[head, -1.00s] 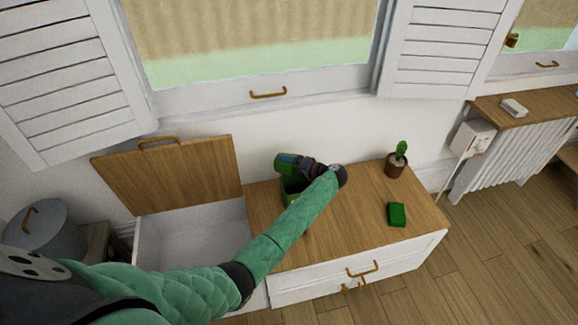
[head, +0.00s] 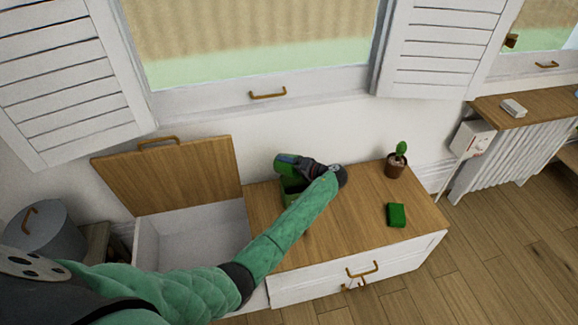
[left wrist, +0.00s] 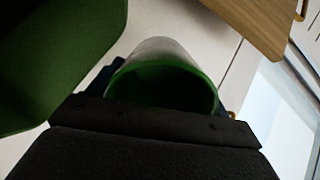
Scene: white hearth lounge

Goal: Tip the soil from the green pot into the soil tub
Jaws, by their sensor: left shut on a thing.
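The green pot (head: 287,163) is held tilted on its side in my left gripper (head: 304,168), above the dresser top. In the left wrist view the pot (left wrist: 165,88) shows as a rounded green shape with a shaded hollow, between the dark jaws. A green square tub (head: 291,190), which looks like the soil tub, stands on the wood just below the pot. A large green surface at the left of the left wrist view (left wrist: 55,60) is probably this tub. I cannot make out any soil. My right gripper is not in view.
The wooden dresser top (head: 345,225) bears a potted cactus (head: 396,165) and a small green block (head: 396,215). Left of it is an open white bin (head: 195,238) with its wooden lid (head: 170,178) raised. A grey canister (head: 45,238) stands at far left.

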